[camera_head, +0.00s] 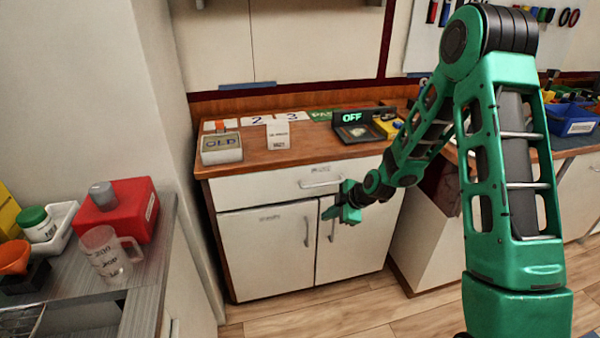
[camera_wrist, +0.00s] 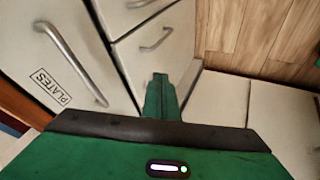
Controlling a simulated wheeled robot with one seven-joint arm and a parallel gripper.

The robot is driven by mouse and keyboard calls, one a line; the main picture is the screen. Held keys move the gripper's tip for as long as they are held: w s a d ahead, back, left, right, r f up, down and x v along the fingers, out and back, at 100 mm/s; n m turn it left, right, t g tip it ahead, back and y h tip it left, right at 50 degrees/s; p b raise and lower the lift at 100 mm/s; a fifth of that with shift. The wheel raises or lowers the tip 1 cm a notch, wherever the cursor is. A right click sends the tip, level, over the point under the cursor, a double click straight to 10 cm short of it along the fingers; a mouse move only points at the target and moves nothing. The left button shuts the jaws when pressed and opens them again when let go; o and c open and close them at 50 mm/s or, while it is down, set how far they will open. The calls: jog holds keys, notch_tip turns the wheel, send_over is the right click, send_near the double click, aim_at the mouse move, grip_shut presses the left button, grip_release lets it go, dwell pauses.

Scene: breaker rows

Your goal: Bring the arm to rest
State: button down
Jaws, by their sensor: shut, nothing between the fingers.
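My green arm reaches out from the right side of the head view, bent at a high elbow. My gripper (camera_head: 337,212) hangs in front of the white cabinet doors (camera_head: 265,250), below the counter's front edge and apart from the cabinet as far as I can tell. In the wrist view my gripper (camera_wrist: 160,85) shows its green fingers together, with nothing held. A grey door handle and a label reading PLATES are behind it on the left of that view.
A wooden counter (camera_head: 300,157) carries a box marked OLD (camera_head: 221,148), a small white card stand (camera_head: 278,134) and a dark device marked OFF (camera_head: 355,126). At the left, a grey worktop holds a red box (camera_head: 118,212) and a clear jug (camera_head: 105,254). Open wooden floor (camera_head: 330,318) lies below.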

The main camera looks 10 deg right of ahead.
jog(key=s+d+r+m+g+h, duration=0.35)
jog(key=s+d+r+m, duration=0.65)
jog(key=s+d+r, duration=0.55)
jog(key=s+d+r+m, duration=0.1)
jog(key=s+m, duration=0.3)
jog(key=s, duration=0.4)
jog(key=s+d+r+m+g, duration=0.1)
jog(key=s+r+m, duration=0.3)
jog(key=s, duration=0.5)
jog(key=s+d+r+m+g, duration=0.1)
jog(key=s+r+m, duration=0.1)
jog(key=s+m, duration=0.3)
jog(key=s+h, duration=0.1)
jog(key=s, duration=0.3)
jog(key=shift+s+d+r, duration=0.15)
jog(key=shift+d+r, duration=0.2)
jog(key=shift+w+f+g, duration=0.25)
jog(key=shift+w, duration=0.45)
